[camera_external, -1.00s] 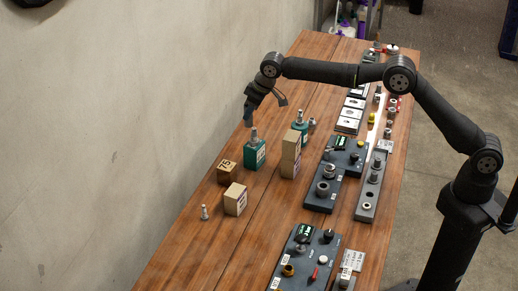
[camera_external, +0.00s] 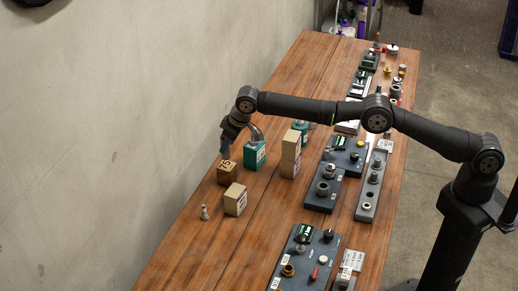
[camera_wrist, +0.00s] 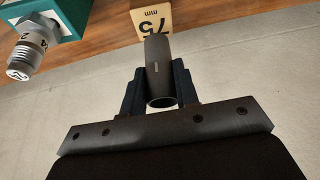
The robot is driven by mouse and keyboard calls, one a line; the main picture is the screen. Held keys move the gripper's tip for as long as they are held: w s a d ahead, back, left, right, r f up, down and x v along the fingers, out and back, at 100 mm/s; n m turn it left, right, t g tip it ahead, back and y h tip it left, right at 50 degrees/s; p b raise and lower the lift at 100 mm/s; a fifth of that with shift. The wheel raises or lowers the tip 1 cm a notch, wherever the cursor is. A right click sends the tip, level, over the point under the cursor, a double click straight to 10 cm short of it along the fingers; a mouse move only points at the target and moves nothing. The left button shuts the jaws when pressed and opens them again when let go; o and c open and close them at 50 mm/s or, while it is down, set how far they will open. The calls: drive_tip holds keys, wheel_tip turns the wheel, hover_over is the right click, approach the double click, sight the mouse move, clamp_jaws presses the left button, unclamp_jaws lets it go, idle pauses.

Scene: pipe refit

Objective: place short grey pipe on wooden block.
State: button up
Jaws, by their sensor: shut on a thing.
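My gripper (camera_external: 226,144) is shut on the short grey pipe, a dark hollow tube (camera_wrist: 158,72) that sits between the two fingers in the wrist view. The wooden block (camera_external: 227,173), marked 75, stands on the table just below my gripper in the external view. In the wrist view the block (camera_wrist: 151,23) shows its "75 mm" face beyond the far end of the pipe. The pipe appears to be above the block and apart from it, but the exact gap cannot be told. The pipe is hard to make out in the external view.
A teal block (camera_external: 255,155) stands just right of the wooden block; its metal fitting (camera_wrist: 30,55) shows in the wrist view. A pale block (camera_external: 235,200), a tall stacked block (camera_external: 290,155) and a small metal fitting (camera_external: 204,212) stand nearby. Clear table lies at front left.

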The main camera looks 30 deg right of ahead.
sight(228, 158)
drive_tip(key=shift+f, duration=1.55)
drive_tip(key=shift+f, duration=0.15)
drive_tip(key=o, duration=1)
drive_tip(key=shift+c, duration=0.2)
drive_tip(key=v, duration=1.2)
